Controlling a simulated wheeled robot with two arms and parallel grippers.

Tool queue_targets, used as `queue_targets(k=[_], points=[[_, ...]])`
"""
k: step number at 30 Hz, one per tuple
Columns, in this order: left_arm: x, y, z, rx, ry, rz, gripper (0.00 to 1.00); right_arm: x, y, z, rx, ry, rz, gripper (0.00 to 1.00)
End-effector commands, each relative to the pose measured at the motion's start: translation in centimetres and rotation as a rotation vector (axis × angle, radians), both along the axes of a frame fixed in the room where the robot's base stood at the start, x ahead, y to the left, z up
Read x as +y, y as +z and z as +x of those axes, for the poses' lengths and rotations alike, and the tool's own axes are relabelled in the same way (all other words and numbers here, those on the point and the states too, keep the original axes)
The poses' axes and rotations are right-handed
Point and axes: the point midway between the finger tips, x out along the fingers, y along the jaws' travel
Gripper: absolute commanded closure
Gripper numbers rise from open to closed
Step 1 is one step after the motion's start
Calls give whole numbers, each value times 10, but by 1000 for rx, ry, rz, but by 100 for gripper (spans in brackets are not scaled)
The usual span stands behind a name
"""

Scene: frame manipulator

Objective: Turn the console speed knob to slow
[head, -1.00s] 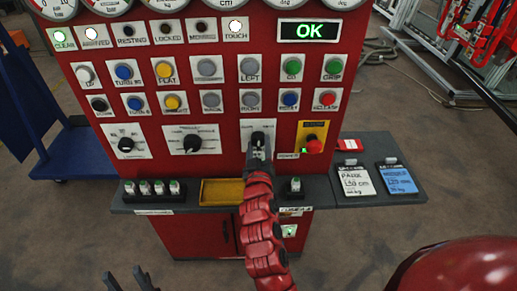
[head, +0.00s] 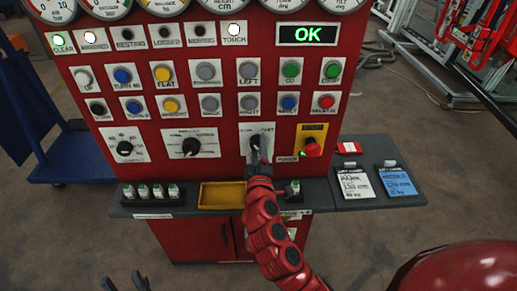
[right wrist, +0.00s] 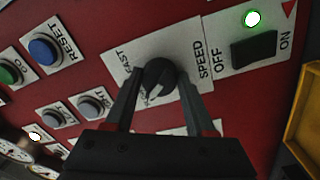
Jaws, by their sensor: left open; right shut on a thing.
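The speed knob (right wrist: 160,76) is a black round knob on a white plate marked SPEED, with FAST legible at one end. In the head view the knob (head: 257,142) sits on the lower right of the red console (head: 222,150). My right gripper (right wrist: 160,88) is shut on the knob, one finger on each side. The gripper hides part of the plate, and I cannot tell exactly where the knob points. My left gripper (head: 123,284) is open and empty at the lower left, away from the console.
A red stop button on a yellow plate (head: 314,139) is just right of the knob. Two other black knobs (head: 191,147) are to its left. A grey shelf (head: 350,209) below holds a yellow tray (head: 222,194) and cards. A green light (right wrist: 252,19) glows beside the SPEED plate.

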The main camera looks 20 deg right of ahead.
Motion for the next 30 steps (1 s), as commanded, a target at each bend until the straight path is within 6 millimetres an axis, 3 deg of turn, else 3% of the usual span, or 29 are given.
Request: queue_targets(k=[14, 15, 19, 30], points=[[0, 0, 0, 0, 0, 0, 50, 0, -1, 0, 6, 0, -13, 100], [0, 0, 0, 0, 0, 0, 50, 0, -1, 0, 6, 0, -13, 41], [0, 0, 0, 0, 0, 0, 50, 0, -1, 0, 6, 0, -13, 18], [0, -1, 0, 0, 0, 0, 50, 1, -1, -3, 5, 0, -13, 15]])
